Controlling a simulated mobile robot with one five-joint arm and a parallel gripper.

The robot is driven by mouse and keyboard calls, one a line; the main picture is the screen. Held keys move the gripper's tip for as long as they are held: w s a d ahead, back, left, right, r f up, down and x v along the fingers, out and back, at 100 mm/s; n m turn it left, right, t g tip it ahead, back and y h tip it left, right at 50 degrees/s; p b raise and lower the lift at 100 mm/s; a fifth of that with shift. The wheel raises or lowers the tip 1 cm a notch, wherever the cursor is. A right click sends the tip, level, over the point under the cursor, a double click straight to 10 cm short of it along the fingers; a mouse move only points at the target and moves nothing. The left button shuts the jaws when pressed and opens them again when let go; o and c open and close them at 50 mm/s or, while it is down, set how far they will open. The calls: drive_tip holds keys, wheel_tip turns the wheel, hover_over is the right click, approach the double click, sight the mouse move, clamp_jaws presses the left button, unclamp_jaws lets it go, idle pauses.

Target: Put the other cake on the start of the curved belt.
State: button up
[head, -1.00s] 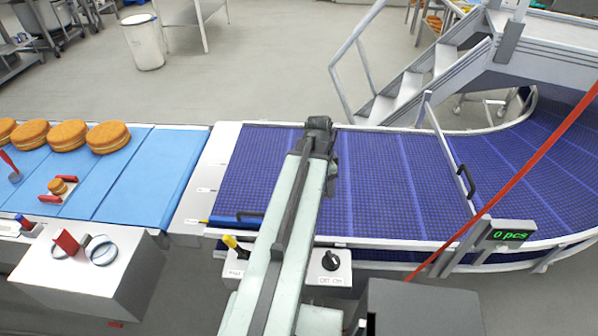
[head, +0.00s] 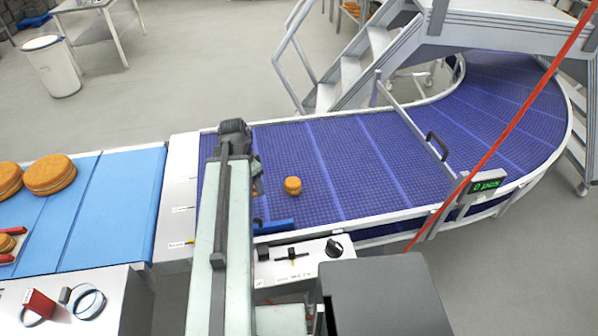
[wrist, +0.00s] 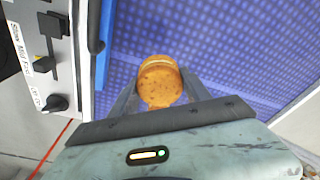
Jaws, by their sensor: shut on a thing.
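My gripper (wrist: 160,92) is shut on a small round orange-brown cake (wrist: 159,80) with a pale filling line, over the purple-blue belt in the wrist view. I cannot tell whether that cake touches the belt.
A light-blue belt (head: 112,205) at left carries large cakes (head: 50,174) and a small cake (head: 7,243) at the edge. A control box (head: 300,262) and blue bar (head: 273,227) line the near side. A gate (head: 425,135) crosses the curved belt; a red line slants across.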

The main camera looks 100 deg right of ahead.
drive_tip(key=w+f+n+b, duration=0.1)
drive_tip(key=w+a+f+n+b, duration=0.1)
drive_tip(key=w+f, duration=0.1)
drive_tip(key=shift+w+f, duration=0.3)
drive_tip(key=shift+w+a, duration=0.1)
drive_tip(key=shift+w, duration=0.05)
drive_tip(key=shift+d+r, duration=0.1)
drive_tip(key=shift+d, duration=0.25)
drive_tip(key=d, duration=0.5)
drive_tip(key=d+f, duration=0.1)
drive_tip(key=d, duration=0.4)
drive_tip(key=d+b, duration=0.1)
drive_tip(key=d, duration=0.4)
drive_tip(key=shift+w+d+f, duration=0.15)
drive_tip(key=shift+w, duration=0.05)
wheel_tip(320, 180, down, 4)
drive_tip(key=b, duration=0.4)
drive_tip(key=shift+r, duration=0.2)
drive_tip(key=shift+f, duration=0.2)
drive_tip(key=o, duration=0.9)
drive_tip(key=shift+c, duration=0.2)
